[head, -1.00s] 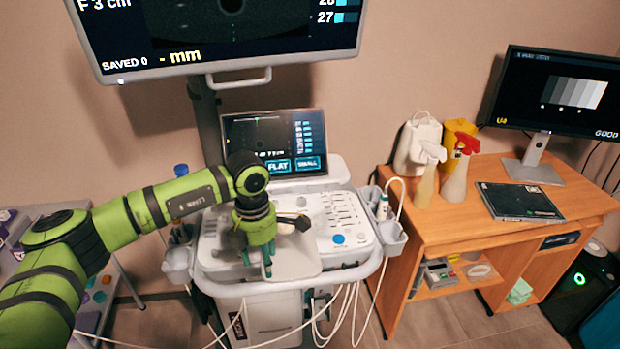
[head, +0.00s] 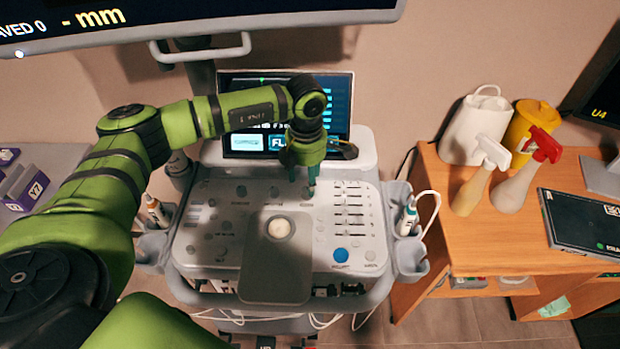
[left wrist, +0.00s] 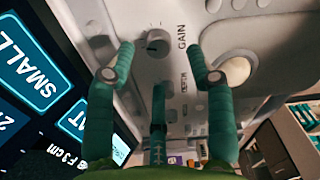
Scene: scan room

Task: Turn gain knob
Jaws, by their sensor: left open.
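The gain knob (left wrist: 158,42), dark and round with a pointer mark, sits on the light console panel beside its printed GAIN label in the left wrist view. My left gripper (left wrist: 160,62) is open and empty, its fingers spread with the knob between and beyond the two upper tips. I cannot tell whether any finger touches the knob or panel. In the head view the left gripper (head: 304,180) points down over the knob row at the back of the console panel (head: 215,265), hiding part of it. My right gripper is not in view.
The trackball (head: 280,228) lies in front of the knobs. A small touchscreen (head: 240,143) stands close behind the gripper, with a large monitor (head: 300,12) above. Sliders (head: 350,210) are to the right. Spray bottles (head: 515,180) stand on the wooden desk (head: 450,235).

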